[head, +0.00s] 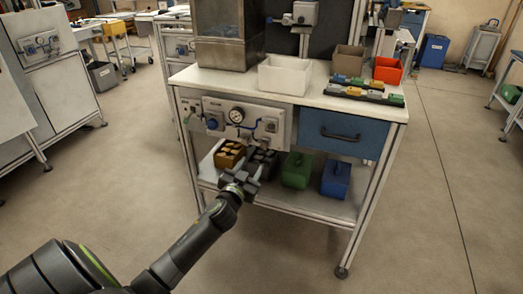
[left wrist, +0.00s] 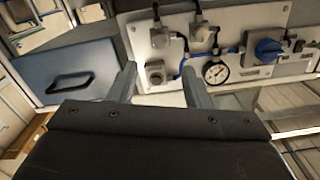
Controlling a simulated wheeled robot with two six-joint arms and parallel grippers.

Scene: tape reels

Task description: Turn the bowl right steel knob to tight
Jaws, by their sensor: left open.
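A pale control panel (head: 221,107) is fixed to the front of the workbench. At its right end is a grey steel knob (head: 270,125), which also shows in the left wrist view (left wrist: 156,73). Grey fittings (left wrist: 200,36) sit near the knob; I cannot tell which is the bowl, nor the knob's setting. My left gripper (head: 250,168) is below the panel in the head view, open and empty. In the left wrist view, the knob shows between the spread fingertips (left wrist: 158,68), with a gap on both sides. Its distance is unclear. My right gripper is out of view.
A pressure gauge (head: 237,115) and a blue knob (head: 211,124) are on the same panel. A blue drawer (head: 343,134) is to its right. A yellow case (head: 229,153), a green case (head: 296,169) and a blue case (head: 336,179) stand on the lower shelf.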

